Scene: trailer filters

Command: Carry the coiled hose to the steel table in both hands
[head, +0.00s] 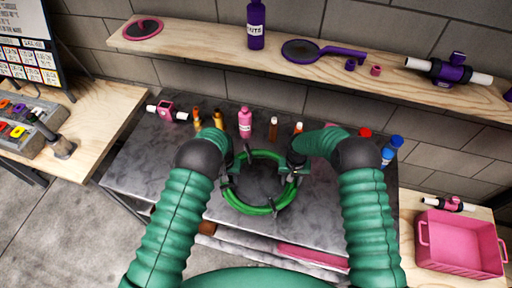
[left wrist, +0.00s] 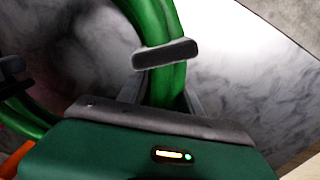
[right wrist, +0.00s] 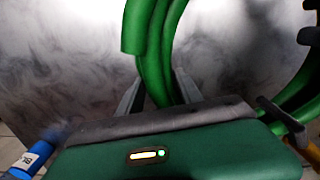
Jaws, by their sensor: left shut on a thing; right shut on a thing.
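The green coiled hose (head: 247,209) forms a ring above or on the grey steel table (head: 138,176); I cannot tell whether it touches the top. My left gripper (head: 228,180) is shut on the left side of the ring. My right gripper (head: 296,178) is shut on its right side. In the left wrist view the hose (left wrist: 168,84) runs between the fingers. In the right wrist view the hose (right wrist: 150,62) passes between the fingers, with one cut end showing. My forearms hide parts of the table.
Bottles stand along the table's back, including a pink bottle (head: 245,123) and a blue-capped bottle (head: 394,144). A wooden shelf (head: 215,45) with purple parts hangs behind. A pink crate (head: 460,244) sits at right. A wooden bench (head: 88,130) stands at left.

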